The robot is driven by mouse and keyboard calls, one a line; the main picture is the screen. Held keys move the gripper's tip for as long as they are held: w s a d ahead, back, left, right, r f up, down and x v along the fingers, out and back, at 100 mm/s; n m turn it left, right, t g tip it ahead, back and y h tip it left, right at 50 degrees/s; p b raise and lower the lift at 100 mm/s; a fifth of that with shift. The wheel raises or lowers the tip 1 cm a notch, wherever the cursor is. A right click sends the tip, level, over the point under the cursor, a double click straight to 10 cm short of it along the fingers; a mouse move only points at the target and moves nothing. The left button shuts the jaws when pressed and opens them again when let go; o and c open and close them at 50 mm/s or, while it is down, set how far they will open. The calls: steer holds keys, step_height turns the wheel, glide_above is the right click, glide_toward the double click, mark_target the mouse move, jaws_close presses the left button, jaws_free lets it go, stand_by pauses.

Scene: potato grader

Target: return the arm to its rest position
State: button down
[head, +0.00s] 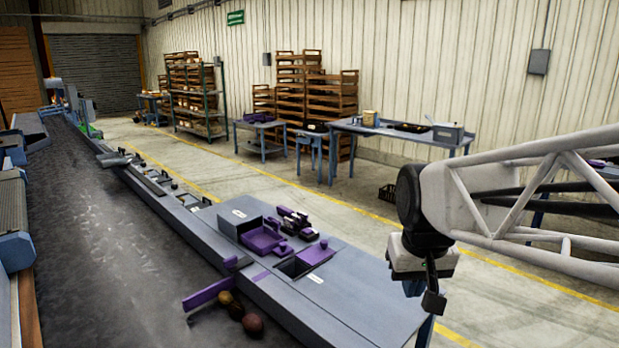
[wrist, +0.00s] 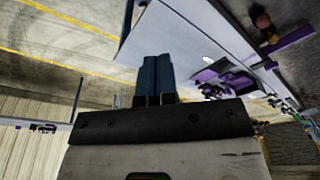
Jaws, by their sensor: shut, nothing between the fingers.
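My arm reaches in from the right in the head view, with my gripper (head: 433,303) hanging down at its end. The gripper is beside the near right end of the grey side table (head: 375,292), apart from the purple parts on it. In the wrist view, the two dark blue fingers of my gripper (wrist: 155,78) stand together, shut, with nothing between them. The grey table's end (wrist: 185,40) shows beyond the fingertips in that view.
A wide dark conveyor (head: 110,230) runs along the left. A purple bar (head: 207,294) lies across its edge beside several potatoes (head: 252,324). A purple tray (head: 262,239) sits on the grey table. Workbenches (head: 400,133) and crate stacks (head: 300,90) stand at the back. The concrete floor between is mostly clear.

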steer(key=s+d+f, duration=0.1)
steer(key=s+f, duration=0.4)
steer(key=s, duration=0.7)
steer(key=shift+d+m, duration=0.15)
steer(key=shift+m, duration=0.15)
